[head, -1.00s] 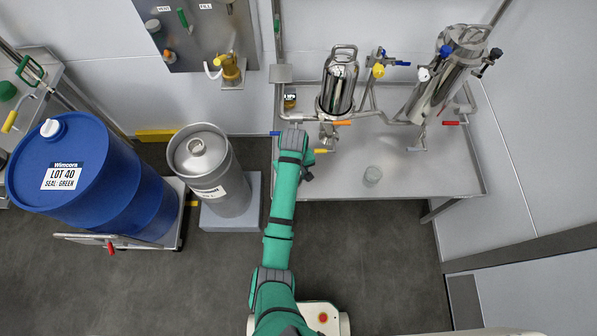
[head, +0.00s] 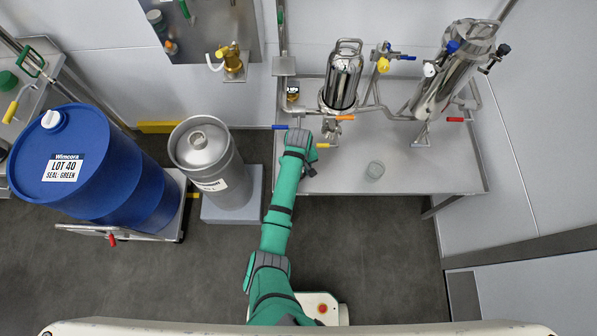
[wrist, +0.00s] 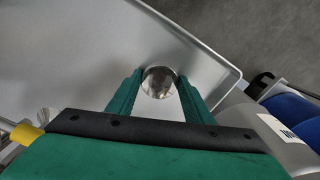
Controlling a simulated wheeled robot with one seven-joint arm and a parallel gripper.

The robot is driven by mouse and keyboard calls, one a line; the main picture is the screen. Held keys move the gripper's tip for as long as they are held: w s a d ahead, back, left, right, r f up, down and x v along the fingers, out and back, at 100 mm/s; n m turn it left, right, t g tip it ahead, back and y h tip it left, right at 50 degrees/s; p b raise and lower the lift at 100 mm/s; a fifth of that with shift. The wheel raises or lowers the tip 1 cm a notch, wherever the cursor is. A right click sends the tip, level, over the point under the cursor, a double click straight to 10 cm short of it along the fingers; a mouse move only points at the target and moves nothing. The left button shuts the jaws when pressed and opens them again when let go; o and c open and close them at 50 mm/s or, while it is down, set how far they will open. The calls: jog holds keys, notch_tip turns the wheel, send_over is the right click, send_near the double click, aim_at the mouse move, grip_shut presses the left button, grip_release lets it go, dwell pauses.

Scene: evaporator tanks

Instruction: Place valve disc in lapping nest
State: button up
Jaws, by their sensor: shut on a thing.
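A shiny round metal disc, which looks like the valve disc (wrist: 159,85), sits between the two green fingertips of my gripper (wrist: 160,77) in the wrist view. The fingers are shut on it, above the grey metal bench top. In the head view my gripper (head: 309,165) is over the left part of the bench, mostly hidden by my own arm, and the disc cannot be made out there.
The steel bench (head: 425,178) carries a polished upright vessel (head: 342,80), a tilted tank (head: 455,65) and pipework with coloured handles at the back. A steel keg (head: 212,165) and a blue drum (head: 95,170) stand left of it. The bench's front right is clear.

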jog(key=o, duration=1.3)
